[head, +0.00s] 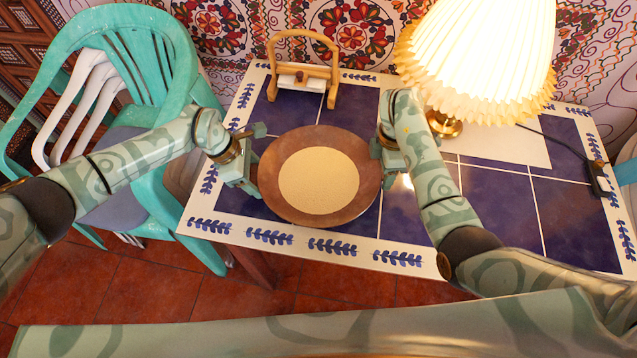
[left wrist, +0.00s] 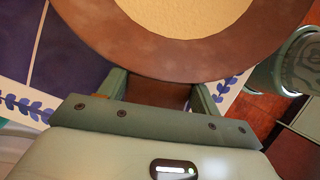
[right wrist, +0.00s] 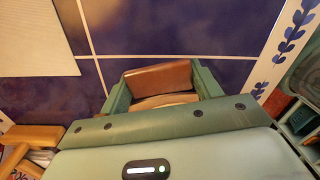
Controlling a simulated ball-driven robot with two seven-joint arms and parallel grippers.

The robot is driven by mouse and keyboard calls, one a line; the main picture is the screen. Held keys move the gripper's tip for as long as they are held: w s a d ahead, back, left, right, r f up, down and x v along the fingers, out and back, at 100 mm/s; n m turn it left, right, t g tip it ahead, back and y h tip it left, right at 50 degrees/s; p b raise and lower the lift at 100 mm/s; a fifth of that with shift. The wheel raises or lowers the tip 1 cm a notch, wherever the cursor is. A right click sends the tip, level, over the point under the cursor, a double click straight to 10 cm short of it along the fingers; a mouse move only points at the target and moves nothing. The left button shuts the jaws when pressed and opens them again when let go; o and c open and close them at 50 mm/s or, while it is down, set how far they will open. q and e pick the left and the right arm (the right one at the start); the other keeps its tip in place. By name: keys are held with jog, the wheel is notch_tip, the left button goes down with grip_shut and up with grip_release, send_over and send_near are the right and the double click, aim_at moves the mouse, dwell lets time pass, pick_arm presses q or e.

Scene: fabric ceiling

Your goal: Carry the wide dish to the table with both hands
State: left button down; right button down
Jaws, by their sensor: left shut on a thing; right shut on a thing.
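The wide dish (head: 271,192) is round, with a brown rim and a pale cream centre. It is over the front left part of the blue-tiled table (head: 420,231); I cannot tell whether it touches the top. My left gripper (head: 254,182) is shut on its left edge, and the rim (left wrist: 150,55) fills the top of the left wrist view. My right gripper (head: 378,155) is shut on its right edge. In the right wrist view a brown piece of the dish (right wrist: 160,80) shows between the fingers of my right gripper (right wrist: 160,90).
A lamp with a pleated shade (head: 483,50) stands on the table close to my right arm. A wooden holder (head: 303,70) stands at the back. The table's front right is clear.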

pick_arm(q)
jog(key=shift+f+b, duration=0.3)
jog(key=shift+f, duration=0.35)
pick_arm(e)
jog(key=shift+f, duration=0.65)
pick_arm(q)
jog(key=shift+c, duration=1.6)
grip_release()
jog(key=shift+a+r, duration=0.1)
jog(key=shift+r, duration=0.15)
pick_arm(e)
jog(key=shift+c, duration=1.6)
grip_release()
jog(key=shift+r, duration=0.25)
pick_arm(q)
jog(key=shift+p, duration=0.3)
pick_arm(e)
jog(key=shift+s, duration=0.1)
jog(key=shift+r, duration=0.15)
pick_arm(q)
jog(key=v, duration=1.2)
pick_arm(e)
notch_tip(320, 180, up, 12)
jog(key=shift+w, duration=0.3)
pick_arm(q)
jog(key=shift+r, duration=0.1)
